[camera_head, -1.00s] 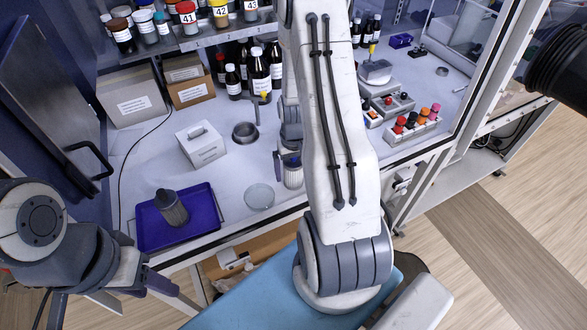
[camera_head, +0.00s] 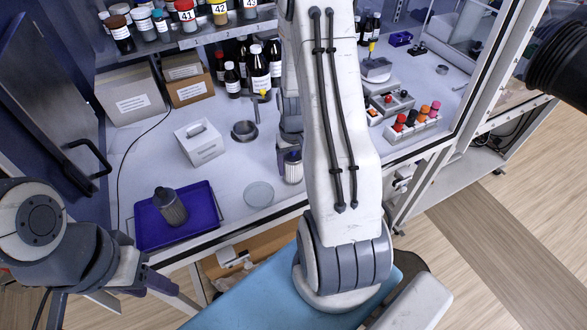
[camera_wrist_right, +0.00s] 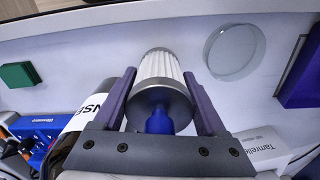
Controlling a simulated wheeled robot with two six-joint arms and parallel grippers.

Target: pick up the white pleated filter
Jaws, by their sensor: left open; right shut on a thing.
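The white pleated filter (camera_wrist_right: 158,68) has a grey end cap with a blue knob. My right gripper (camera_wrist_right: 160,92) is shut on it, one finger on each side, in the right wrist view. In the head view the filter (camera_head: 293,170) stands upright near the bench's front edge, partly hidden by my right arm. Whether it touches the bench is hard to tell. My left gripper (camera_head: 160,284) is open and empty, below and in front of the blue tray.
A glass dish (camera_head: 258,194) lies left of the white filter. A metal cup (camera_head: 244,131), a white box (camera_head: 199,143) and bottles (camera_head: 260,72) stand behind. A rack of coloured caps (camera_head: 415,124) is at right.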

